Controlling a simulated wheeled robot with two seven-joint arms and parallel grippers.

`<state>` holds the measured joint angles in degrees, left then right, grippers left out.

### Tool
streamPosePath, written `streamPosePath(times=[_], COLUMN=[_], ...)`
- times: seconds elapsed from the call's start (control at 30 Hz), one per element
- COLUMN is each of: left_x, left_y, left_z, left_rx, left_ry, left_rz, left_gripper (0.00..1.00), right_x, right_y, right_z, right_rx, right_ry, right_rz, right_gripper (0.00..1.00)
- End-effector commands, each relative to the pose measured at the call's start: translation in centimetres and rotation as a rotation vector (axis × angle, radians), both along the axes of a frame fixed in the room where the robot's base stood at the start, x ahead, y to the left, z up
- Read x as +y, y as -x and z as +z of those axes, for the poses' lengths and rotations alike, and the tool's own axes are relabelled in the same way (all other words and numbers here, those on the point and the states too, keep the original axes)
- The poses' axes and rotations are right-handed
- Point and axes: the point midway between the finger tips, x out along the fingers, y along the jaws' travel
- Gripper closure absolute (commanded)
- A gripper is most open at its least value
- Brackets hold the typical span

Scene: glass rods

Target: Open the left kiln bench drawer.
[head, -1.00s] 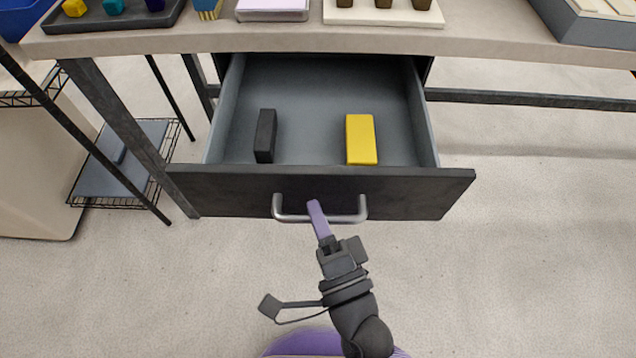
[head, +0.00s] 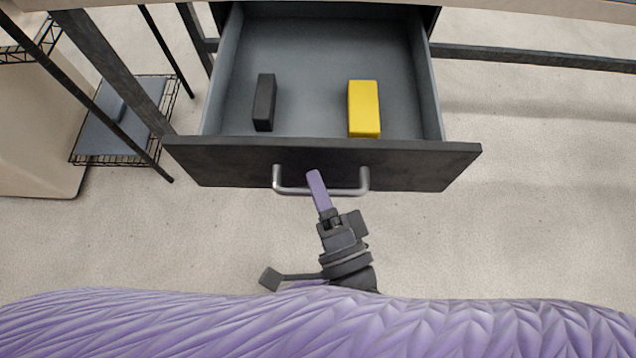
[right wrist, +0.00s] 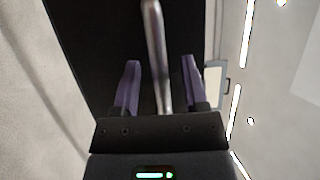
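The drawer (head: 320,60) under the bench stands well open, its grey interior showing. A black block (head: 264,102) and a yellow block (head: 364,108) lie inside near the dark front panel (head: 420,165). A silver bar handle (head: 364,182) is on the front; it also shows in the right wrist view (right wrist: 154,40). My right gripper (head: 314,180) is at the handle's middle. In the right wrist view, its two purple fingers (right wrist: 160,85) stand apart either side of the bar, with gaps between. My left gripper is not in view.
The bench top edge (head: 520,8) runs along the top. A dark metal bench leg (head: 110,65) and a wire shelf (head: 120,140) stand left of the drawer. The pale floor (head: 540,210) is clear to the right. A purple ribbed surface covers the bottom of the head view.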

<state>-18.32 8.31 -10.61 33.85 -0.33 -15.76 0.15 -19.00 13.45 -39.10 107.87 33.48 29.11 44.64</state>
Motion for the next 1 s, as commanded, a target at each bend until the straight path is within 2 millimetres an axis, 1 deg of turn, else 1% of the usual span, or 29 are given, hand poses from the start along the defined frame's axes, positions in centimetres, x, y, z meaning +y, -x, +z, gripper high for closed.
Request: streamPosePath(times=[0.17,0.27,0.37,0.5,0.6,0.67,0.77,1.0], left_x=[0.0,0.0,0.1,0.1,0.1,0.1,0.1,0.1], left_y=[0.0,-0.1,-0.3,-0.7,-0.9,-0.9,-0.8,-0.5], left_z=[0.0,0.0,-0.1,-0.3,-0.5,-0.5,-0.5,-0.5], left_rx=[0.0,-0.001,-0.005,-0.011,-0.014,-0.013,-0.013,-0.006], left_ry=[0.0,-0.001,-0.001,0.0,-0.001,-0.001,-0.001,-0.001], left_rz=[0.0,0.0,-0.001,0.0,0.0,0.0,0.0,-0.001], left_gripper=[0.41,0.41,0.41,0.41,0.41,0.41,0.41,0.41], right_x=[0.0,-0.3,-1.2,-2.6,-3.3,-3.6,-3.8,-3.8], right_y=[0.0,0.7,2.8,6.1,7.8,8.5,9.0,9.0], right_z=[0.0,-0.2,-0.6,-1.3,-1.6,-1.7,-1.7,-1.7], right_rx=[-0.001,0.001,0.004,0.004,0.004,0.003,0.0,-0.001], right_ry=[0.0,0.002,0.004,0.003,0.002,0.001,0.0,0.0], right_rz=[0.0,0.001,0.003,0.002,0.002,0.002,0.0,0.0], right_gripper=[0.45,0.45,0.45,0.45,0.45,0.45,0.45,0.45])
